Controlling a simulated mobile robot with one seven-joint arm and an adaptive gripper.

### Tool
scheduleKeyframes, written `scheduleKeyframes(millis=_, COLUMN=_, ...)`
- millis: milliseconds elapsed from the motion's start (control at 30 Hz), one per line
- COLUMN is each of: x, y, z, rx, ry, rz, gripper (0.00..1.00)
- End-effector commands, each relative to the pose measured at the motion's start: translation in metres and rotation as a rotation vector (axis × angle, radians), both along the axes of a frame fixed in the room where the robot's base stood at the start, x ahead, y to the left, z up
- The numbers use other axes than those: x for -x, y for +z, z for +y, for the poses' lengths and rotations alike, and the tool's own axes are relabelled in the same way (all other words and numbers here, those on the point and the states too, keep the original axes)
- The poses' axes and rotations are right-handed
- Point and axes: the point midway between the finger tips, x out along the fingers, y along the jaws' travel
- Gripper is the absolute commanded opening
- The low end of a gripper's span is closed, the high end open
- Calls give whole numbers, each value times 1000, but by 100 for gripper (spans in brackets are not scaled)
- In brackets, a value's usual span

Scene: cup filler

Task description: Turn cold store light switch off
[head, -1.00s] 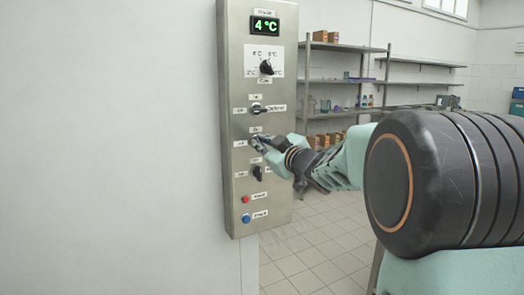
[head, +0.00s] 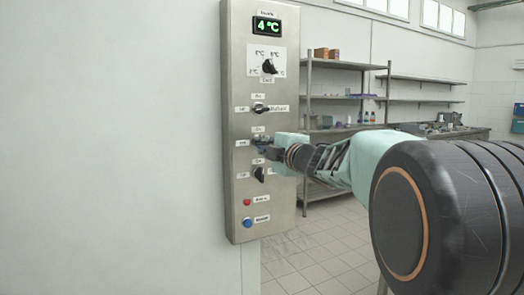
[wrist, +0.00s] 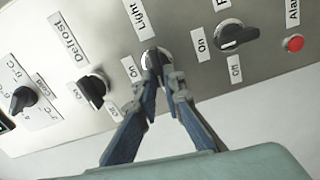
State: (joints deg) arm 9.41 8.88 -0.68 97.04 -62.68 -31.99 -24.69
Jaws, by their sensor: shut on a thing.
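The light switch (wrist: 153,56) is a round knob under the "Light" label in the wrist view. My gripper (wrist: 161,76) has its two fingertips closed on this knob, one on each side. In the head view my gripper (head: 264,146) reaches the panel from the right, at the third control from the top. The fingers hide much of the knob, so I cannot tell which way it points.
The defrost knob (wrist: 93,90) and another black knob (wrist: 237,36) flank the light switch closely. A temperature dial (head: 269,66), a green "4 °C" display (head: 267,26), a red button (head: 247,202) and a blue button (head: 248,223) share the panel. Metal shelves (head: 345,64) stand behind.

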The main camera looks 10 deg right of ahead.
Motion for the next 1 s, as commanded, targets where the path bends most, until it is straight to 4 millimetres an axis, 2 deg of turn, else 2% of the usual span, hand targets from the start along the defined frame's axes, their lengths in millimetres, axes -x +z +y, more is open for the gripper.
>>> scheduleKeyframes(millis=333, x=0, y=-2, z=0, rx=112, ry=-1, rz=-35, gripper=0)
scheduleKeyframes(millis=833, x=0, y=-2, z=0, rx=126, ry=-1, rz=-40, gripper=0)
scheduleKeyframes(millis=867, x=0, y=-2, z=0, rx=126, ry=-1, rz=-40, gripper=12)
scheduleKeyframes(millis=1000, x=0, y=-2, z=0, rx=125, ry=0, rz=-40, gripper=26)
